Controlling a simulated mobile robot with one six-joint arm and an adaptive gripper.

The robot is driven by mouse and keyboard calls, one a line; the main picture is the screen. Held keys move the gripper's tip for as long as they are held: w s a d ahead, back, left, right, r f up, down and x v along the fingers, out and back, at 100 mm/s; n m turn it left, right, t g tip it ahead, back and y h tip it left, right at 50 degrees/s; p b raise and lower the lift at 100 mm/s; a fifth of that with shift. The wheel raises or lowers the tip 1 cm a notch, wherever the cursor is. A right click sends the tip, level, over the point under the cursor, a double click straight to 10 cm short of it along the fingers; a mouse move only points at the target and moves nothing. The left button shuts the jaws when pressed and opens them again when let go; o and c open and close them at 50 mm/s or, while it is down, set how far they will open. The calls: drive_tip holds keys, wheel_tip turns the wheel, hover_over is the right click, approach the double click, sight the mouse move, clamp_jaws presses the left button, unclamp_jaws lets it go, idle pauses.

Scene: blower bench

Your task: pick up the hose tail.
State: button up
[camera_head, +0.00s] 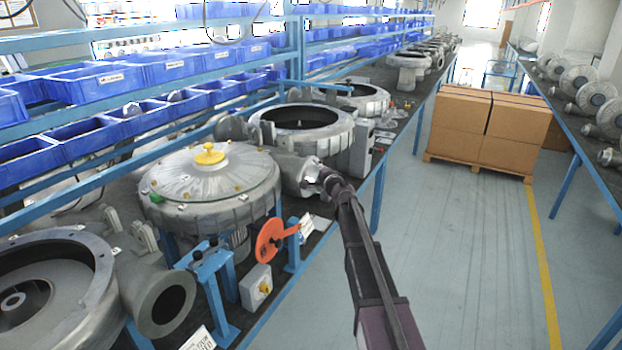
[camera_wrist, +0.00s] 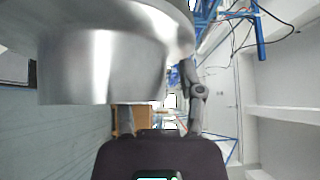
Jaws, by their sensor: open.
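A large smooth grey metal cylinder (camera_wrist: 105,65) fills the upper left of the wrist view, close to the camera. I cannot tell if it is the hose tail or a blower port. My gripper (camera_wrist: 160,110) is open in the wrist view, with one finger to the right of the cylinder and the other partly hidden behind it. In the head view my gripper (camera_head: 320,178) is beside the metal outlet (camera_head: 292,172) of the yellow-knobbed blower (camera_head: 215,185). Contact cannot be made out. No separate hose tail can be clearly picked out.
Blowers line the dark bench, with an open housing (camera_head: 45,265) at front left. An orange disc (camera_head: 270,241) and a blue stand (camera_head: 208,272) are near the bench edge. Blue bins (camera_head: 95,82) fill the shelves. Cardboard boxes (camera_head: 460,125) stand on the floor; the aisle is clear.

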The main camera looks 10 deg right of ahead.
idle(0.4)
clamp_jaws()
drive_tip(key=shift+s+d+r, duration=0.1)
drive_tip(key=shift+r, duration=0.05)
drive_tip(key=shift+d+r+p, duration=0.25)
drive_tip(key=shift+p, duration=0.35)
drive_tip(key=s+d+r+p, duration=0.6)
drive_tip(key=s+d+r, duration=0.1)
drive_tip(key=d, duration=0.3)
drive_tip(key=shift+s+d+p, duration=0.35)
drive_tip(key=shift+s+p, duration=0.05)
drive_tip(key=shift+s, duration=0.15)
drive_tip(key=shift+r, duration=0.1)
